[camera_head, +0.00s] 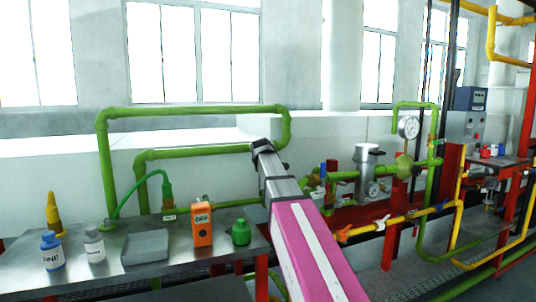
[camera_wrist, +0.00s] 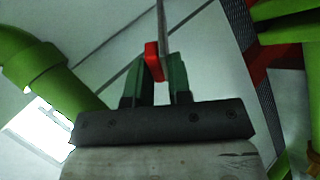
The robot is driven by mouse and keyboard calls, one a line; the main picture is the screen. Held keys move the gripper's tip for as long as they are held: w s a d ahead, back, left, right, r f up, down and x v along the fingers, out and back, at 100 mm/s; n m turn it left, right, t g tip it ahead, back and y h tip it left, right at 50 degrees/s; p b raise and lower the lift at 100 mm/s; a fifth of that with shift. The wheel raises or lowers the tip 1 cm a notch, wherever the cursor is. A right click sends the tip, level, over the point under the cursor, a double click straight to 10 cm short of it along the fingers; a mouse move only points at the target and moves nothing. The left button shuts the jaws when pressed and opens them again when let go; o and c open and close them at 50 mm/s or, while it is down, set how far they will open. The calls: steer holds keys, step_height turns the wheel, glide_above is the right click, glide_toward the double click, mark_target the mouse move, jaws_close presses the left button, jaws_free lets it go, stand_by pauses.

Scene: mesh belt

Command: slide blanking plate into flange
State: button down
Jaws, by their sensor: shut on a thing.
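In the wrist view, my gripper (camera_wrist: 160,72) is shut, its two dark green fingers on either side of a red tab (camera_wrist: 152,62). A thin grey plate (camera_wrist: 161,22), seen nearly edge-on, extends from the grip to the top of the picture; it looks like the blanking plate. In the head view my arm reaches forward past the bench, and its far end hides the gripper and plate. A red flange-like piece (camera_head: 332,168) sits on the green pipework right of my arm. I cannot tell whether it is the task's flange. No contact with the plate is visible.
A metal bench (camera_head: 190,270) at left carries bottles, a grey box (camera_head: 145,247), an orange device (camera_head: 201,224) and a green container (camera_head: 241,232). Green pipes (camera_head: 190,112) loop behind it. A gauge (camera_head: 408,127) and yellow pipes (camera_head: 405,214) stand at right. Green pipe (camera_wrist: 40,75) flanks my gripper.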

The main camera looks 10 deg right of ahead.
steer(key=shift+w+r+m+g, duration=0.1)
steer(key=shift+r+m+g, duration=0.15)
steer(key=shift+m+g, duration=0.3)
steer(key=shift+r+m+g, duration=0.25)
steer(key=shift+m+g, duration=0.2)
steer(key=shift+g, duration=0.2)
steer(key=s+r+m+g+y, duration=0.3)
steer(key=s+r+m+g, duration=0.2)
steer(key=m, duration=0.3)
steer(key=shift+s+r+m, duration=0.3)
steer(key=shift+s+r, duration=0.1)
steer(key=shift+r, duration=0.3)
steer(key=shift+d, duration=0.1)
steer(key=shift+s+x, duration=0.2)
steer(key=shift+x, duration=0.75)
steer(key=shift+s+x, duration=0.2)
steer(key=shift+x, duration=0.7)
steer(key=shift+s+x, duration=0.2)
steer(key=shift+x, duration=0.75)
steer(key=shift+s+x, duration=0.25)
steer(key=shift+x, duration=0.9)
steer(key=shift+s+x, duration=0.25)
steer(key=shift+x, duration=0.85)
steer(key=shift+s+x, duration=0.25)
steer(key=shift+x, duration=0.9)
steer(key=c, duration=1)
jaws_free()
steer(key=shift+d+f, duration=0.1)
steer(key=shift+f, duration=0.05)
